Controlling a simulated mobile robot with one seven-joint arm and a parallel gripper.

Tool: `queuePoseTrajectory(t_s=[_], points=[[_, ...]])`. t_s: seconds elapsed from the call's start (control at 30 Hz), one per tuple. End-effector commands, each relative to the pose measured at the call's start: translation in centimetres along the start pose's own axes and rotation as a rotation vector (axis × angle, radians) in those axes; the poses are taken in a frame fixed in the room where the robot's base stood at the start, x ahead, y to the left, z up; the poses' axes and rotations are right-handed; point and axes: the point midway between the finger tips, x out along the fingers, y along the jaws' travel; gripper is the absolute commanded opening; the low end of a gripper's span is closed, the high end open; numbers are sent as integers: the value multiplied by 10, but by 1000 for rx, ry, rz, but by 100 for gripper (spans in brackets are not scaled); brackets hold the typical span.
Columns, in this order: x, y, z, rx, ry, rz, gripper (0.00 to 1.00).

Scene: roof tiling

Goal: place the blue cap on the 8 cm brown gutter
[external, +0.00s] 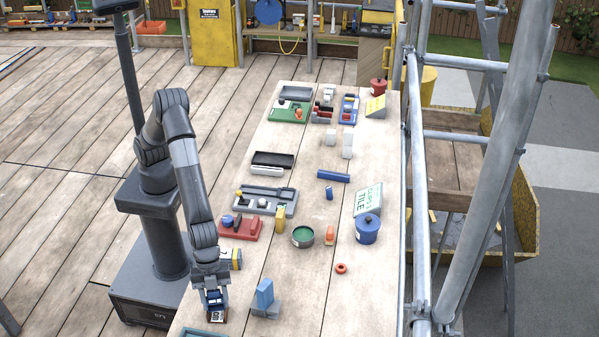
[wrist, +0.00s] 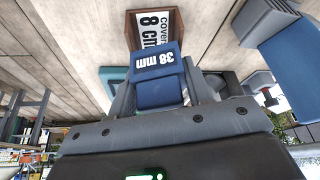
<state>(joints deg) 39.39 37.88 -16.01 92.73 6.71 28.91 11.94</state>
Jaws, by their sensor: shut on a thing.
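My gripper (external: 212,292) is low over the near left end of the table in the external view. In the wrist view, my gripper (wrist: 160,88) is shut on the blue cap (wrist: 158,93), marked 38 mm. The cap also shows as a small blue patch between the fingers in the external view (external: 213,298). The brown gutter (wrist: 130,32), with a white label reading 8 cm, lies just beyond the cap in the wrist view. The cap overlaps its near end there; I cannot tell whether they touch. The gutter is mostly hidden under my gripper in the external view.
A blue block on a grey base (external: 265,296) stands close to the right of my gripper. A teal tray (external: 200,333) is at the bottom edge. A red tray (external: 240,228), a green bowl (external: 303,236) and a blue pot (external: 368,229) stand farther back. The table's near right is clear.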

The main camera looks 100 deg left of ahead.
Motion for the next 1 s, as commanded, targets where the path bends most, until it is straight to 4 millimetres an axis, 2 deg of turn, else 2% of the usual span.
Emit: queuePoseTrajectory(t_s=[0.07, 0.1, 0.33, 0.67, 0.83, 1.0], points=[[3, 0, 1, 0, -1, 0, 24], [2, 0, 1, 0, 0, 0, 48], [2, 0, 1, 0, 0, 0, 67], [-3, 0, -1, 0, 0, -1, 68], [-27, -1, -2, 0, 3, -2, 68], [-64, -1, -1, -1, 2, -2, 68]])
